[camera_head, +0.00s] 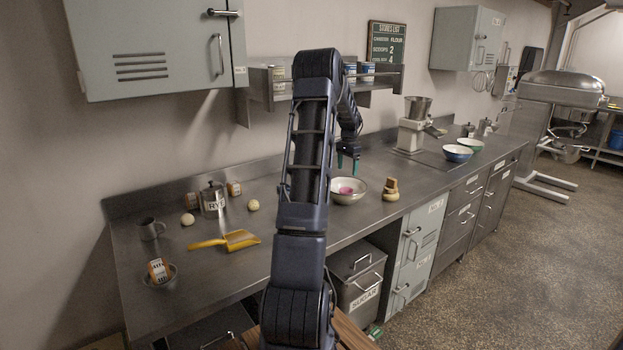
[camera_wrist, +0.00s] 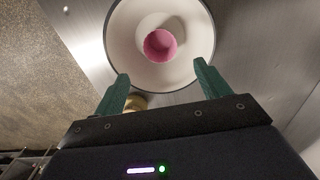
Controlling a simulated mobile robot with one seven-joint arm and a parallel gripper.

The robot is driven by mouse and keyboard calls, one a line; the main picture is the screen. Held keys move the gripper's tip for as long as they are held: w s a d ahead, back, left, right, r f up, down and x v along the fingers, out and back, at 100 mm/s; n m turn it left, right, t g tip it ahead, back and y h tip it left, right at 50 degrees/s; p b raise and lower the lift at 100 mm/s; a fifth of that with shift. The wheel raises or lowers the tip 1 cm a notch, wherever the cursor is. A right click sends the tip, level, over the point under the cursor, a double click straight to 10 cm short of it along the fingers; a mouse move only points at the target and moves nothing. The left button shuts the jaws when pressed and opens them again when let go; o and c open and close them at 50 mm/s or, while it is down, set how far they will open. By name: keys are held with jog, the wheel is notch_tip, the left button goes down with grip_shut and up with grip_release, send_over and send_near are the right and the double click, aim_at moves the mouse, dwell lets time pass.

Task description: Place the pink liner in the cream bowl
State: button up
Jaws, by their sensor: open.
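The pink liner (camera_head: 346,190) lies inside the cream bowl (camera_head: 358,197) on the steel counter. In the wrist view the pink liner (camera_wrist: 160,45) rests on the inside floor of the cream bowl (camera_wrist: 121,40), near its middle. My gripper (camera_head: 347,163) is above the bowl, pointing down. In the wrist view my gripper (camera_wrist: 160,85) has its two green fingers wide apart with nothing between them. The fingertips overlap the bowl's near rim in that view, and the liner is beyond them. My arm hides part of the counter left of the bowl.
Right of the bowl stands a small brown and tan stack (camera_head: 390,189). On the left are a yellow scoop (camera_head: 226,241), a labelled canister (camera_head: 213,200) and a mug (camera_head: 151,229). A shelf (camera_head: 375,86) hangs behind my gripper.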

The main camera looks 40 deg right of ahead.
jog(key=a+r+n+t, duration=0.1)
jog(key=a+r+n, duration=0.35)
jog(key=a, duration=0.75)
jog(key=s+a+r+n, duration=0.1)
jog(key=a+r, duration=0.6)
jog(key=a, duration=0.5)
jog(key=a+r+n+t, duration=0.1)
jog(key=a+r+n, duration=0.35)
jog(key=a, duration=0.75)
jog(key=s+a+r+n+t, duration=0.1)
jog(key=s+a+r+n, duration=0.1)
jog(key=s+a, duration=0.5)
jog(key=s+a+r+n, duration=0.15)
jog(key=s+a, duration=0.25)
jog(key=a, duration=0.4)
jog(key=s+a+f+n, duration=0.2)
jog(key=s+a, duration=0.2)
jog(key=s, duration=0.2)
jog(key=s+a+f+n+t, duration=0.1)
jog(key=s+a+f+n, duration=0.1)
jog(key=s+a, duration=0.3)
jog(key=shift+s+t, duration=0.3)
jog(key=shift+s, duration=0.25)
